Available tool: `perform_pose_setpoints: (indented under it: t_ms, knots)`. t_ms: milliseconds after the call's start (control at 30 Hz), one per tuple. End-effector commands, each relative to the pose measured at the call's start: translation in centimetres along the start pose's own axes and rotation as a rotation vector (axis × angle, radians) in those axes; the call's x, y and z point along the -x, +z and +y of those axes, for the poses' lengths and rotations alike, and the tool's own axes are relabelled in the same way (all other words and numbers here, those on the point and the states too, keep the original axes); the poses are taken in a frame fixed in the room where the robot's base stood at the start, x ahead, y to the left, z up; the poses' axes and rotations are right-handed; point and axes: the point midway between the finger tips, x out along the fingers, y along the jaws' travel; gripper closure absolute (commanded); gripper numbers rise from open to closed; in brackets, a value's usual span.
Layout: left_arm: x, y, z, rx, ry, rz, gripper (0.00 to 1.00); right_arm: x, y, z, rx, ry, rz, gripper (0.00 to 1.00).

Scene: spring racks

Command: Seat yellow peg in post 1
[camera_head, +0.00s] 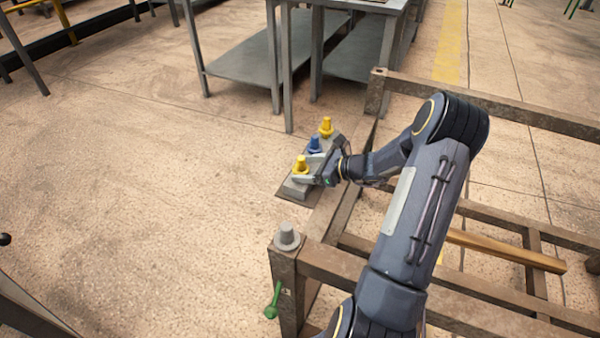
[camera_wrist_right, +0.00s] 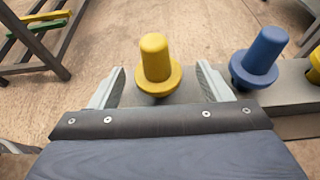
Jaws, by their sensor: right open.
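A yellow peg (camera_head: 302,164) with a wide collar stands upright at the near end of a grey holder block (camera_head: 296,189). It also shows in the right wrist view (camera_wrist_right: 155,62). My right gripper (camera_head: 306,180) is open, with one finger on each side of this peg. A blue peg (camera_head: 314,145) and another yellow peg (camera_head: 326,127) stand farther along the block. I see no label telling which post is post 1. My left gripper is not in view.
The brown rack frame (camera_head: 430,264) lies right of the block, partly hidden by my right arm. A far corner post (camera_head: 376,92) rises at its back. A grey table (camera_head: 345,45) stands behind.

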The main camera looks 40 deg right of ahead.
Motion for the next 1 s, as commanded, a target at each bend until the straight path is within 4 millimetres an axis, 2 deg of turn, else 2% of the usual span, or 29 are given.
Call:
perform_pose_setpoints:
  t_ms: [33,200,533,1000]
  knots:
    - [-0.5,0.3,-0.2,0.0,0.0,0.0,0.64,-1.1,-0.3,0.2,0.0,0.004,-0.002,0.28]
    - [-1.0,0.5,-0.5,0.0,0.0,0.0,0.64,-3.4,-0.2,0.2,0.002,0.003,-0.001,0.28]
    - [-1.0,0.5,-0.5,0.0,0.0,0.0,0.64,-4.0,-0.1,0.2,0.001,0.002,0.0,0.3]
    - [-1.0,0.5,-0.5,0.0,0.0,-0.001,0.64,-4.0,-0.1,0.2,0.002,0.002,0.001,0.91]
